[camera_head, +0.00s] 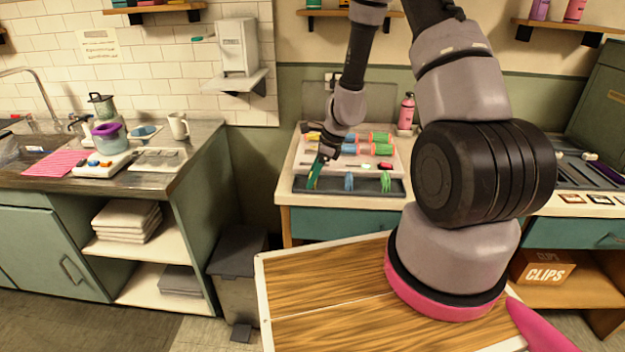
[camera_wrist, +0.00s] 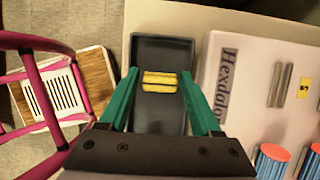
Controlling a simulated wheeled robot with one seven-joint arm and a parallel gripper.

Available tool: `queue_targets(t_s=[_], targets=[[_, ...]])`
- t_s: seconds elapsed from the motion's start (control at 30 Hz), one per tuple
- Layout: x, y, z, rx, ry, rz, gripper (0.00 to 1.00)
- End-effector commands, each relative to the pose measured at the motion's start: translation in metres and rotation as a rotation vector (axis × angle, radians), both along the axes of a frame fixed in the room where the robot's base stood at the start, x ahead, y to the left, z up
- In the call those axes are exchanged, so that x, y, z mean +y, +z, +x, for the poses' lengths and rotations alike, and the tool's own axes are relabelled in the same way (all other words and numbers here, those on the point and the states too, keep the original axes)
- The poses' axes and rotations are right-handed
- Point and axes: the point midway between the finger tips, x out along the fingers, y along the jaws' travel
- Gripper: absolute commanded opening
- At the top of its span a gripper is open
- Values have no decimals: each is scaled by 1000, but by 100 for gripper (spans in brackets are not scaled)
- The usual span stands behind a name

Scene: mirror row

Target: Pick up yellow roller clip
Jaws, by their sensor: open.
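The yellow roller clip (camera_wrist: 160,82) lies in a dark tray (camera_wrist: 158,47) in the wrist view, across the middle between my two green fingers. My gripper (camera_wrist: 160,76) is open, with a finger on each side of the clip and a gap to each. In the head view my gripper (camera_head: 316,172) is at the left end of the dark tray (camera_head: 330,191) on the counter. I cannot make out the yellow clip in the head view. How far the fingertips are above the tray floor is hard to tell.
Blue clips (camera_head: 349,181) and green clips (camera_head: 386,181) stand farther right in the tray. A white board (camera_wrist: 238,70) is close beside the right finger, with red-ended blue rollers (camera_wrist: 271,160) on it. A pink bottle (camera_head: 406,111) stands behind.

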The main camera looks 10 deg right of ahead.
Motion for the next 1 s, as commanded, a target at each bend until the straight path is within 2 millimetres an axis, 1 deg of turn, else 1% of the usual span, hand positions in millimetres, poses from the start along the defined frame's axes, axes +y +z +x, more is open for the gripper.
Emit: queue_targets(t_s=[0.2,0.23,0.27,0.3,0.4,0.63,0.73,0.87,1.0], targets=[[1,-1,0,-1,0,0,65],[1,-1,0,-1,0,0,61],[1,-1,0,-1,0,0,50],[1,-1,0,-1,0,0,34],[1,-1,0,-1,1,0,0],[1,0,1,-1,1,0,0],[1,7,1,-4,3,-1,0],[2,28,1,-7,5,-2,0],[1,58,2,-8,4,-3,0]])
